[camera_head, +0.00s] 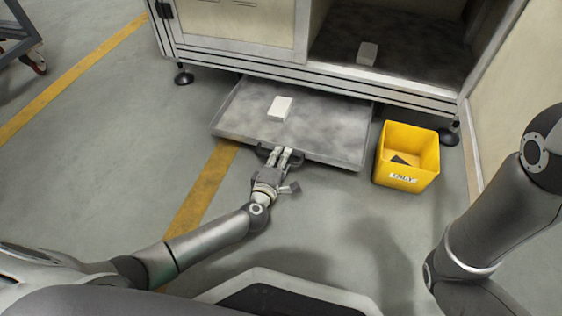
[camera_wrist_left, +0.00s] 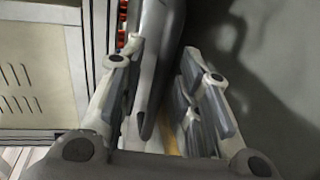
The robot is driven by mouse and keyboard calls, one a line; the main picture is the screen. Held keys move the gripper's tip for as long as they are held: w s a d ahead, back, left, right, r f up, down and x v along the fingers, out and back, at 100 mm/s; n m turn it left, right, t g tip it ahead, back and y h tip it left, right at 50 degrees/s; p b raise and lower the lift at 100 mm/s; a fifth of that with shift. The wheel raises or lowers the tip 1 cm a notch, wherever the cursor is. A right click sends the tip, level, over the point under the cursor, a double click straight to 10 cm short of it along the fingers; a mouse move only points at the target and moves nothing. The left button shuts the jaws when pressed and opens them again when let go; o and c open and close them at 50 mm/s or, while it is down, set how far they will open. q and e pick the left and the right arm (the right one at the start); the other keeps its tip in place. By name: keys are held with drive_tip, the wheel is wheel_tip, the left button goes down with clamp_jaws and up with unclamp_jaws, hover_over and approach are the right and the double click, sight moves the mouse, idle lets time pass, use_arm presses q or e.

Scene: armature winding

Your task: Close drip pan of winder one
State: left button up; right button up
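The drip pan (camera_head: 335,131) is a wide, shallow grey metal tray, pulled out from under the front of the winder cabinet (camera_head: 235,47). A small pale block (camera_head: 280,108) lies in it. A dark handle (camera_head: 263,151) sits at the middle of its front edge. My left gripper (camera_head: 279,154) is at this handle, its two fingers reaching over it with a gap between them. In the left wrist view the fingers (camera_wrist_left: 160,58) stand apart, with a dark grey tapered shape between them that I cannot identify. My right gripper is out of view.
A yellow bin (camera_head: 428,151) stands on the floor close to the pan's right side. Cabinet feet (camera_head: 183,76) stand at both sides. An open compartment (camera_head: 395,48) above holds a small grey block (camera_head: 367,53). The floor left of the pan is clear.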

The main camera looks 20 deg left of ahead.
use_arm(q)
drive_tip(key=shift+c, duration=0.3)
clamp_jaws()
